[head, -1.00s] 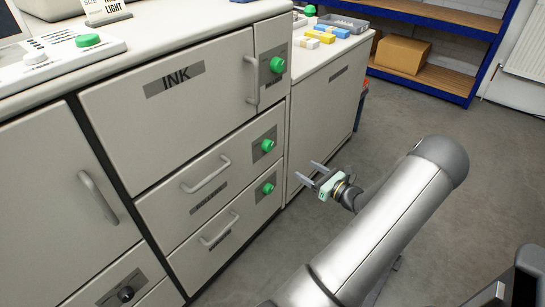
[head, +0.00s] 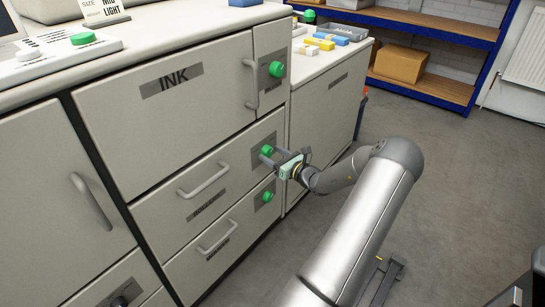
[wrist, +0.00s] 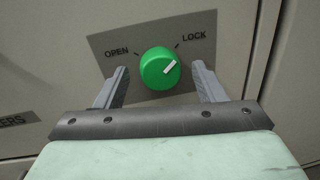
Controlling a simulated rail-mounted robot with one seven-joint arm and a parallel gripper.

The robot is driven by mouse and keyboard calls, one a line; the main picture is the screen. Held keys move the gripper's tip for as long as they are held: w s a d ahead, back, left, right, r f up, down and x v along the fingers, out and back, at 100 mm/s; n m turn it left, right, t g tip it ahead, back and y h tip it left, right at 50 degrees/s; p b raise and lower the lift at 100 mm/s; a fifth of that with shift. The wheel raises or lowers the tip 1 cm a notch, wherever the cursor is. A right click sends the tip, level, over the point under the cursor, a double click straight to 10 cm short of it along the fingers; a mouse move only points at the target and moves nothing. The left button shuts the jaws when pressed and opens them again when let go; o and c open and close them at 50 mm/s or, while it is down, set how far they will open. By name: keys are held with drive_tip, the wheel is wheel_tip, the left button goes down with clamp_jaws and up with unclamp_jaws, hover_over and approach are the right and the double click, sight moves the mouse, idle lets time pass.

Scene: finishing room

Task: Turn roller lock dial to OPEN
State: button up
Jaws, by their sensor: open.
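The roller lock dial (head: 266,151) is a round green knob on the right end of the middle drawer, whose label reads as rollers. In the wrist view the dial (wrist: 160,69) sits on a grey plate (wrist: 203,22) marked OPEN at left and LOCK at right. Its white pointer line aims up and right, toward LOCK. My gripper (head: 274,157) is at this dial in the head view. In the wrist view its open fingers (wrist: 159,82) stand on either side of the dial, with a visible gap at each side.
The INK drawer (head: 165,120) is shut. The rollers drawer handle (head: 204,180) projects left of the dial. Open floor (head: 450,170) lies to the right.

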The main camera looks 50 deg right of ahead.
drive_tip(key=shift+w, duration=0.3)
drive_tip(key=c, duration=1)
drive_tip(key=shift+o, duration=0.2)
